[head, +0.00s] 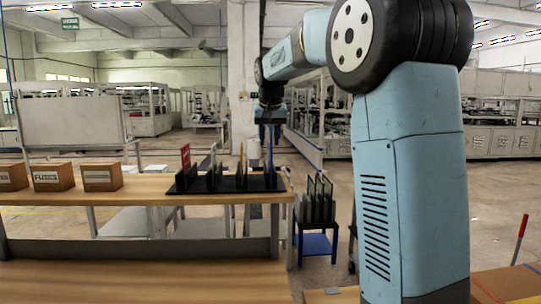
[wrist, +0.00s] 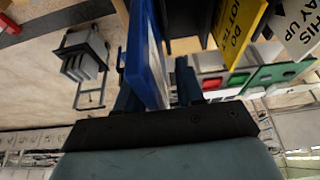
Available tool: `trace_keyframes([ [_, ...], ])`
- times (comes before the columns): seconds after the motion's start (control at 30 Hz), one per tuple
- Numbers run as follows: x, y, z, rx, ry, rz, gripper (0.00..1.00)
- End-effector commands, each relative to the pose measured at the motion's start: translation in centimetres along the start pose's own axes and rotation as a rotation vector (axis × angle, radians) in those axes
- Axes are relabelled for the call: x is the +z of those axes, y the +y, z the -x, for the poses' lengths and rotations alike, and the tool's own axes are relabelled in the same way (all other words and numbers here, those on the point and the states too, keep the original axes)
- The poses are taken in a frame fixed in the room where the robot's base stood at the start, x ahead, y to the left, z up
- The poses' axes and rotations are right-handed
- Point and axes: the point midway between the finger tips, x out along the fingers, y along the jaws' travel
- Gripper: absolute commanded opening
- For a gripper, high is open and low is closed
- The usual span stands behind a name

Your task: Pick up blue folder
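The blue folder (head: 270,148) stands upright at the right end of a black rack (head: 232,184) on the wooden table. My gripper (head: 270,122) is directly above it, pointing down. In the wrist view the blue folder (wrist: 146,55) runs between the two fingers of my gripper (wrist: 156,82). The fingers are apart, with a visible gap between the folder and the right finger. The folder lies nearer the left finger; I cannot tell whether they touch. The folder's lower part is hidden in the rack.
A yellow folder (wrist: 237,30), a white folder (wrist: 299,25) and a red folder (head: 185,157) stand left of the blue one in the head view. Several cardboard boxes (head: 53,178) sit at the table's left. A small stand (head: 316,243) with dark panels is right of the table.

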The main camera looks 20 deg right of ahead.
Motion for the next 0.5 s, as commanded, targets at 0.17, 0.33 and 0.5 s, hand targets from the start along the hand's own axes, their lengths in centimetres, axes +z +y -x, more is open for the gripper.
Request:
trace_keyframes([
  [0.17, 0.03, -0.03, -0.03, 0.000, 0.000, 0.000, 0.37],
  [0.33, 0.06, -0.05, -0.10, 0.000, 0.000, 0.001, 0.32],
  [0.5, 0.07, -0.06, -0.11, 0.000, -0.001, 0.001, 0.15],
])
